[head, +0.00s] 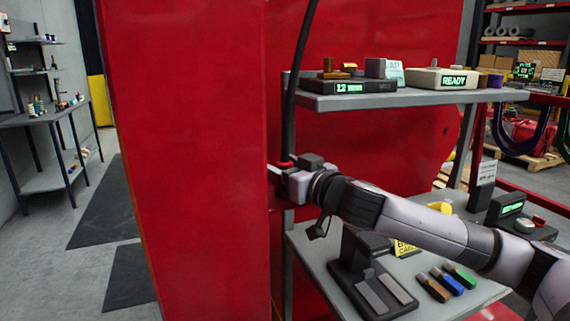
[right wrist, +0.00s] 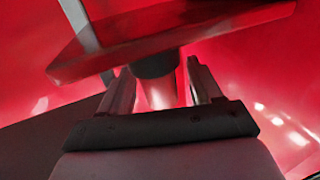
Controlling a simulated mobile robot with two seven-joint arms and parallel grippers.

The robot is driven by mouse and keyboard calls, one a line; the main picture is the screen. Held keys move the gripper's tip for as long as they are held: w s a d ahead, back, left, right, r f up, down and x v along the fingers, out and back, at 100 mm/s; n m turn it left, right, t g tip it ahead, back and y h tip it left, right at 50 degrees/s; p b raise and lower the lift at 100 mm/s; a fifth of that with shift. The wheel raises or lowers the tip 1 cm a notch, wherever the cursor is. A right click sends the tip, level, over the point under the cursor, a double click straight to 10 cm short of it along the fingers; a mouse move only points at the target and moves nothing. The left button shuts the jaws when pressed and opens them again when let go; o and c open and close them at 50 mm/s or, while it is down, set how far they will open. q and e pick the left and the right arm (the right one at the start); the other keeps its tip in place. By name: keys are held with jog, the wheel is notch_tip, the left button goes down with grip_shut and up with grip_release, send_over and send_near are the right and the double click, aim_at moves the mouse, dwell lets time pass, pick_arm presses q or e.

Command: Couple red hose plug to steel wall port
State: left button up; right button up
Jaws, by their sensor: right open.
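A black hose (head: 294,95) hangs from the top of the head view to the right edge of the red panel. A small red piece at its lower end, seemingly the red hose plug (head: 285,164), shows just above my right gripper (head: 277,174). The gripper is at the panel edge, its fingertips partly hidden. In the right wrist view its two fingers (right wrist: 163,88) stand apart, one on each side of a dark collar with a paler, pinkish cylinder; I cannot tell if they touch it. The steel wall port cannot be made out. My left gripper is not in view.
The tall red panel (head: 195,160) blocks the left of the workplace. A grey shelf (head: 420,98) with devices is above my right arm; a lower bench (head: 310,262) holds a black stand and coloured pieces. A red plate (right wrist: 190,35) crosses close ahead of the fingers.

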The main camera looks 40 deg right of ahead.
jog(key=shift+w, duration=0.5)
jog(key=c, duration=1.1)
jog(key=shift+c, duration=0.2)
jog(key=shift+r, duration=0.1)
